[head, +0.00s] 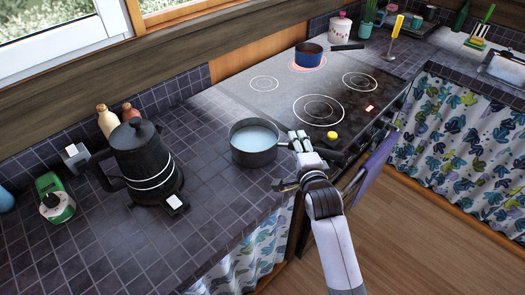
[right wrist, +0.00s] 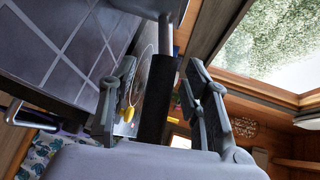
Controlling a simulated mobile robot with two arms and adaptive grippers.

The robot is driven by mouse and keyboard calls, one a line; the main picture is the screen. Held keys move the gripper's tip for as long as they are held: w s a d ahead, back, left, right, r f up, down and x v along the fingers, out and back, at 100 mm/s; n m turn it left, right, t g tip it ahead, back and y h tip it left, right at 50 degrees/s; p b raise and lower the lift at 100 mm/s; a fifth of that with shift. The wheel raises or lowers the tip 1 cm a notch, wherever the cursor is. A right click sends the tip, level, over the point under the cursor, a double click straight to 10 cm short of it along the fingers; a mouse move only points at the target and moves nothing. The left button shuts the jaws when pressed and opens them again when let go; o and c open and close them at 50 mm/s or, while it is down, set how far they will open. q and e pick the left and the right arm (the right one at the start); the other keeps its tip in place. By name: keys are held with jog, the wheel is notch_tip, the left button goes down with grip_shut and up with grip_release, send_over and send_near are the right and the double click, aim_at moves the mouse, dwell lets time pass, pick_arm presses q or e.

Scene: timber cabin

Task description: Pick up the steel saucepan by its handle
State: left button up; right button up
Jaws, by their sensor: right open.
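The steel saucepan (head: 254,143), with a pale bluish inside, stands upright on the dark tiled counter in the head view, left of the cooktop. Its short metal stem and black handle (right wrist: 160,100) show in the right wrist view. My right gripper (head: 302,143) is at the handle side of the pan in the head view and covers part of the handle. In the right wrist view its open fingers (right wrist: 160,108) are on either side of the black handle, with gaps visible. My left gripper is not in view.
A black kettle (head: 145,160) stands left of the pan. The cooktop (head: 320,85) is to the right, with a blue pot (head: 308,56) on a glowing ring and a small yellow item (head: 332,135) near its front. A purple towel (head: 378,160) hangs in front.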

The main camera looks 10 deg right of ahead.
jog(key=shift+c, duration=0.5)
grip_shut()
jog(key=shift+r, duration=0.2)
